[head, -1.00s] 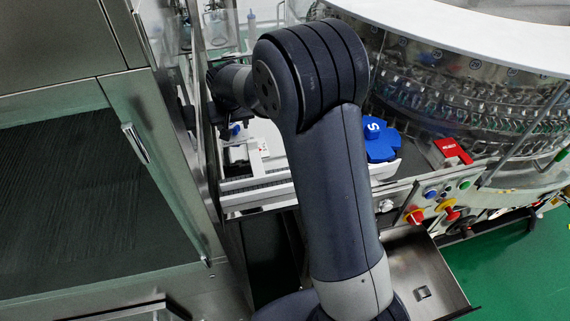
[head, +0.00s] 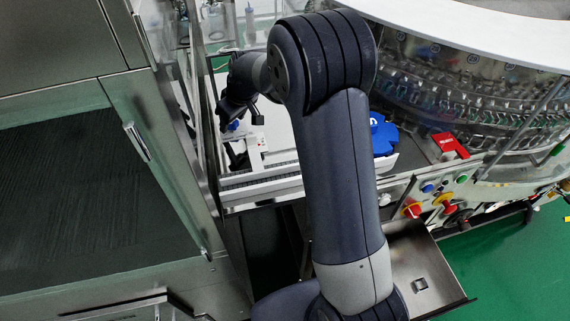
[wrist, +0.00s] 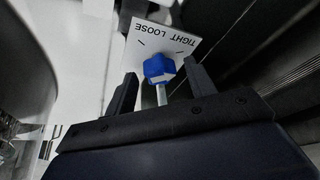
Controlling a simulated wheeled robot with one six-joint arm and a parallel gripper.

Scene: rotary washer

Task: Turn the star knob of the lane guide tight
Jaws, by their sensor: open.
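The blue star knob (wrist: 159,68) sits on a pale stem in front of a white plate (wrist: 183,41) marked TIGHT and LOOSE in the wrist view. In the head view the knob (head: 233,126) is a small blue spot at the left end of the white table. My gripper (wrist: 157,88) is open, with one dark finger on each side of the knob. Gaps show between the fingers and the knob, and I cannot tell any contact. In the head view my gripper is dark and partly hidden by my wrist.
A steel cabinet (head: 95,150) with a glass edge stands close on the left. The rotary washer (head: 470,90) fills the right. Colored buttons (head: 428,189) line the front panel.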

